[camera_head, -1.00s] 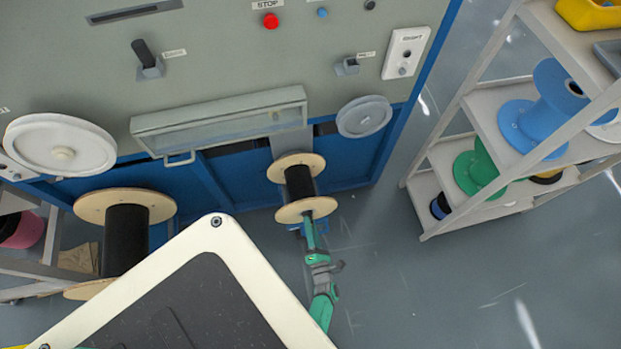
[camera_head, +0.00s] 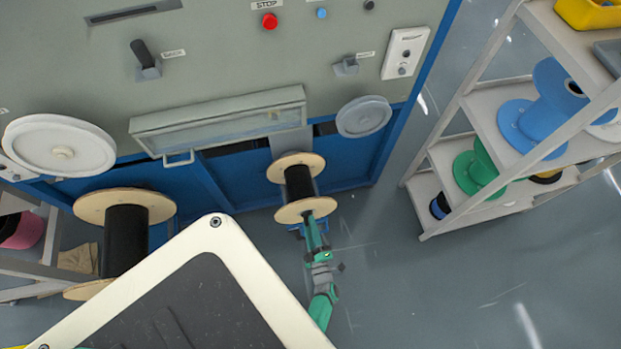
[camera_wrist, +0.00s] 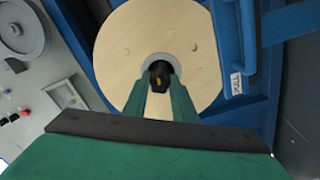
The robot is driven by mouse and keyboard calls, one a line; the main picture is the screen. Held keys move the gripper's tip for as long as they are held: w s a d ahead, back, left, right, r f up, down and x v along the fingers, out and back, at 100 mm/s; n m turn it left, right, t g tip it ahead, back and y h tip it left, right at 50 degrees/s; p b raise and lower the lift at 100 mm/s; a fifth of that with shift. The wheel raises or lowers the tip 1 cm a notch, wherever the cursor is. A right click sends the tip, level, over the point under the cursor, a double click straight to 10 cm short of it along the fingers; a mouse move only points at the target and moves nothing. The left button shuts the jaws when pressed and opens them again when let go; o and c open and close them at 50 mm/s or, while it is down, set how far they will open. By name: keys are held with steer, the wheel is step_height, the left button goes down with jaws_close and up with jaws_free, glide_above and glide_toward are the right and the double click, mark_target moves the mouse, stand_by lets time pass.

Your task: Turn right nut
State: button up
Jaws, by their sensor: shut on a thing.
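The right spool, with pale wooden flanges (camera_head: 297,164) and black cable (camera_head: 299,181) wound on it, sits at the front of the machine. It also shows in the wrist view as a wooden disc (camera_wrist: 120,50) with a grey hub. A dark nut (camera_wrist: 160,72) with a small yellowish mark sits at the hub's centre. My gripper (camera_wrist: 161,80) is shut on this nut, a green finger on each side. In the head view my gripper (camera_head: 312,224) meets the near flange from the front. The fingers partly hide the nut's sides.
A larger left spool (camera_head: 126,240) of black cable stands at the left. The grey machine panel (camera_head: 230,50) is behind, with a STOP button (camera_head: 270,20). A shelf (camera_head: 440,210) with blue and green spools is at the right. The floor between is clear.

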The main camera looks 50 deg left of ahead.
steer(key=n, duration=3.2)
steer(key=shift+s, duration=0.15)
stand_by(0.6)
